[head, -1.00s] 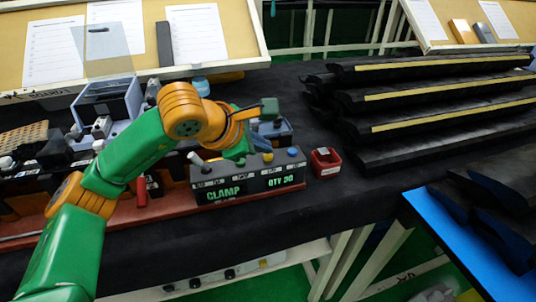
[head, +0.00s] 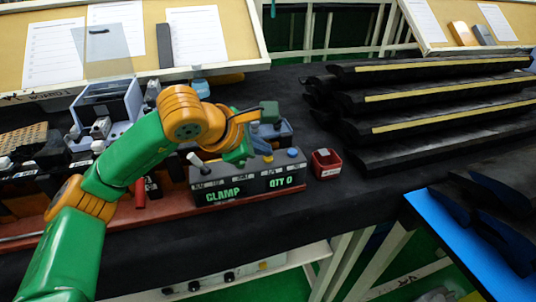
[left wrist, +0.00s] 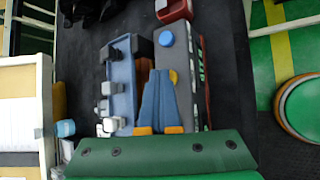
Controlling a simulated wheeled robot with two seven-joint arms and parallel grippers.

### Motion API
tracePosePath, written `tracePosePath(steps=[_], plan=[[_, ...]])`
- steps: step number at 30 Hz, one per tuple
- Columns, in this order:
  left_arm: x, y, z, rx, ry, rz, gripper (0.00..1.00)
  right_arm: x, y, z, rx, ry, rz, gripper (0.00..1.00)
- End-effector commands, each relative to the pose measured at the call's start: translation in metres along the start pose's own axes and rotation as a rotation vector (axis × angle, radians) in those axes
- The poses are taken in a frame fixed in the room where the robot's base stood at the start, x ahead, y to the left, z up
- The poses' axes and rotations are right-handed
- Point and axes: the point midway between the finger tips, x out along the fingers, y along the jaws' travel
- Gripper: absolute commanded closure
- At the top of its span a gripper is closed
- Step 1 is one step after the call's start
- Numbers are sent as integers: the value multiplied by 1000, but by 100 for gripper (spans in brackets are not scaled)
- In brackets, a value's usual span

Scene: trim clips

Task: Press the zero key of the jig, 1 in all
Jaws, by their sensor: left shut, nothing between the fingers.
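The jig (head: 250,183) is a dark box on the bench whose front reads CLAMP and QTY 0. A blue round key (head: 292,153) is on its top at the right; it also shows in the left wrist view (left wrist: 166,38). A yellow key (left wrist: 174,77) is beside my fingertips in the left wrist view and is partly hidden by them. I cannot read which key is the zero key. My left gripper (head: 266,156) is shut and empty, its tips down at the jig's top by the yellow key. A white lever (head: 196,160) stands at the jig's left end.
A small red bin (head: 325,163) stands right of the jig. A blue-grey fixture (left wrist: 122,85) lies close beside my fingers. Stacked black trim strips (head: 430,100) fill the right of the bench. The bench front right of the jig is clear.

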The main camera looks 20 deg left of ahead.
Motion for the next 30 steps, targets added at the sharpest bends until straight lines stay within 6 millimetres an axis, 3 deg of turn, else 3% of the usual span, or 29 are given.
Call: tracePosePath(steps=[7,19,30], plan=[[-11,8,8,0,-1,0,100,-12,0,-1,0,0,0,50],[-13,10,10,0,0,0,100,-14,0,-1,0,0,0,50],[-39,29,29,1,0,1,100,-43,1,-4,0,0,0,50]])
